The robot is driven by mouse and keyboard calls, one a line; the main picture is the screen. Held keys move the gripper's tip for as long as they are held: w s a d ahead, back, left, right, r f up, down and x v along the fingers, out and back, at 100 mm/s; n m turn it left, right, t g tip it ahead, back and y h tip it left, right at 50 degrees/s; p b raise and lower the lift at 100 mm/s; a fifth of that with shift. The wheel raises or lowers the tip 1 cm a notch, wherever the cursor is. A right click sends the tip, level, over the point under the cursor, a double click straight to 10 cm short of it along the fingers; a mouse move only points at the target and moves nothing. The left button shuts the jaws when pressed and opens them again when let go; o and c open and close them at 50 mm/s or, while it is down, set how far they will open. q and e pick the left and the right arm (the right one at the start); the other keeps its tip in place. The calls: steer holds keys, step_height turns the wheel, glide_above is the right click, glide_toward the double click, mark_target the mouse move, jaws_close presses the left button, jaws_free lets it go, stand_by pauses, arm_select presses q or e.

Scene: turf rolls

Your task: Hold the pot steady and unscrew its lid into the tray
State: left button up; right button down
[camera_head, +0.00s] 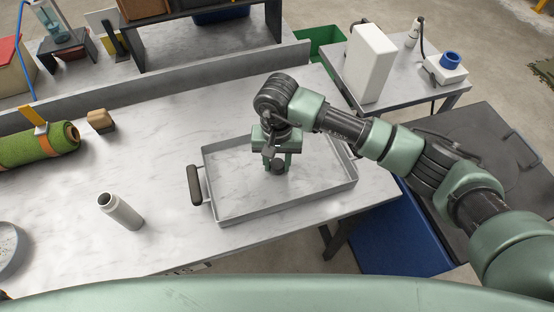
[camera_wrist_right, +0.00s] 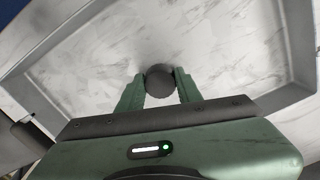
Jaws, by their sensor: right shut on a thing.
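The pot (camera_head: 120,211) is a slim pale grey bottle shape with an open, dark mouth and no lid on it. The metal tray (camera_head: 290,204) has low walls and a dark side handle. My right gripper (camera_head: 277,165) is over the tray, shut on the dark round lid (camera_head: 278,168). In the right wrist view the lid (camera_wrist_right: 160,80) sits between the two green fingertips. Whether the lid touches the tray floor I cannot tell. My left gripper is not in view.
A green turf roll (camera_head: 35,147) with an orange band and a tan block (camera_head: 100,121) lie at the left. A round grey dish (camera_head: 10,250) is cut by the left edge. A side table (camera_head: 395,95) holds a white box (camera_head: 370,62). Table between pot and tray is clear.

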steer(key=shift+f, duration=0.25)
steer(key=shift+f+b, duration=0.15)
steer(key=shift+b, duration=0.15)
steer(key=c, duration=1)
jaws_free()
steer(key=shift+o, duration=0.2)
